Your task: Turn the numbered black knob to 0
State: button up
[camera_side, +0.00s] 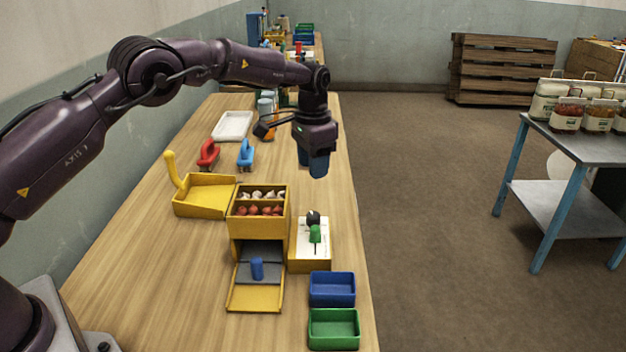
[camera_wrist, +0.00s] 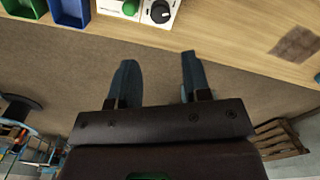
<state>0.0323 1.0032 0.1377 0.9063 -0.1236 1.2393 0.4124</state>
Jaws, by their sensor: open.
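The numbered black knob (camera_side: 313,217) sits on the white top of a yellow box (camera_side: 310,265), beside a green knob (camera_side: 315,234). In the wrist view the black knob (camera_wrist: 160,12) is at the top edge, with a light pointer mark and dial marks around it; its setting is too small to read. The green knob (camera_wrist: 130,7) is just left of it. My gripper (camera_side: 318,165) hangs above the table's right edge, behind and above the knob box, apart from it. In the wrist view its two blue-grey fingers (camera_wrist: 157,70) are spread with nothing between them.
A yellow dispenser (camera_side: 258,205) with red and white items stands left of the knob box. A blue bin (camera_side: 332,289) and a green bin (camera_side: 334,328) stand in front. The table's left front is clear.

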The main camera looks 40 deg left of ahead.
aim_at(313, 215)
jog(key=shift+r, duration=0.35)
jog(key=shift+o, duration=1.4)
jog(key=shift+d+r, duration=0.1)
jog(key=shift+d, duration=0.05)
jog(key=s+d+f+m+t+y, duration=0.1)
jog(key=d+m+y, duration=0.1)
jog(key=m, duration=0.5)
jog(key=s+d+f+m+y, duration=0.1)
jog(key=s+d+m, duration=0.15)
jog(key=m, duration=0.35)
jog(key=w+a+f+m, duration=0.1)
jog(key=f+m, duration=0.1)
jog(key=f, duration=0.2)
jog(key=w+a+f+m, duration=0.1)
jog(key=a+f+m, duration=0.1)
jog(key=f, duration=0.2)
jog(key=w+a+f+m+t+y, duration=0.1)
jog(key=f+m, duration=0.1)
jog(key=f, duration=0.2)
jog(key=shift+w+a+m, duration=0.25)
jog(key=shift+a+m, duration=0.05)
jog(key=shift+c, duration=0.4)
